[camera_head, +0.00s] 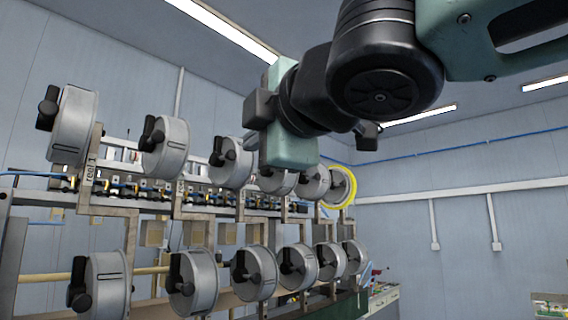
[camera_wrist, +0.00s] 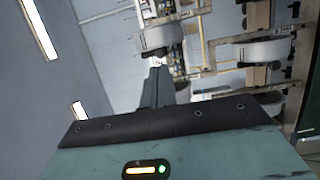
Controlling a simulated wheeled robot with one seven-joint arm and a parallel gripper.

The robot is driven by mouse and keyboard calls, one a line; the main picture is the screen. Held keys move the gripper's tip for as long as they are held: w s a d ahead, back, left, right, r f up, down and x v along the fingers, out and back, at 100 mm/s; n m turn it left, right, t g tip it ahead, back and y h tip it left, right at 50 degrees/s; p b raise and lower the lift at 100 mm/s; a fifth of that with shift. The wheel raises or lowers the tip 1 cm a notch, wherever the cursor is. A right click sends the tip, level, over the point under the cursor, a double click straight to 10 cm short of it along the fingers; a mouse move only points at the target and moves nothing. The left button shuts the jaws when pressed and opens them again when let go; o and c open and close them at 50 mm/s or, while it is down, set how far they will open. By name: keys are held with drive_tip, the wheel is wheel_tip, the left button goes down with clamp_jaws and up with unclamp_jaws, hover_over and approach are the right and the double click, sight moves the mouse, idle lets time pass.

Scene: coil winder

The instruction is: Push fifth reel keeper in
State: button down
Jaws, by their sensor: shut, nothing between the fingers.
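In the head view, silver reels with black keepers hang in two rows. Counting from the "reel 1" label, the fifth upper reel (camera_head: 314,182) is partly hidden behind other reels, and its keeper's position is unclear. My gripper's green body (camera_head: 291,125) is in front of the upper row, above the fourth reel (camera_head: 278,182); its fingertips cannot be made out there. In the wrist view, my dark fingers (camera_wrist: 156,78) are together and empty. They point toward a pale reel (camera_wrist: 160,36) with a dark part near the fingertips; contact cannot be told.
The last upper reel has a yellow rim (camera_head: 351,190). The lower row of reels (camera_head: 194,283) is below on the metal frame. Another reel (camera_wrist: 262,50) is at right in the wrist view. Free room lies right of the rack, before the blue-grey wall (camera_head: 460,205).

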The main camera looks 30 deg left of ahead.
drive_tip(key=shift+b+v, duration=0.3)
drive_tip(key=shift+v, duration=1.55)
drive_tip(key=shift+w+d, duration=0.1)
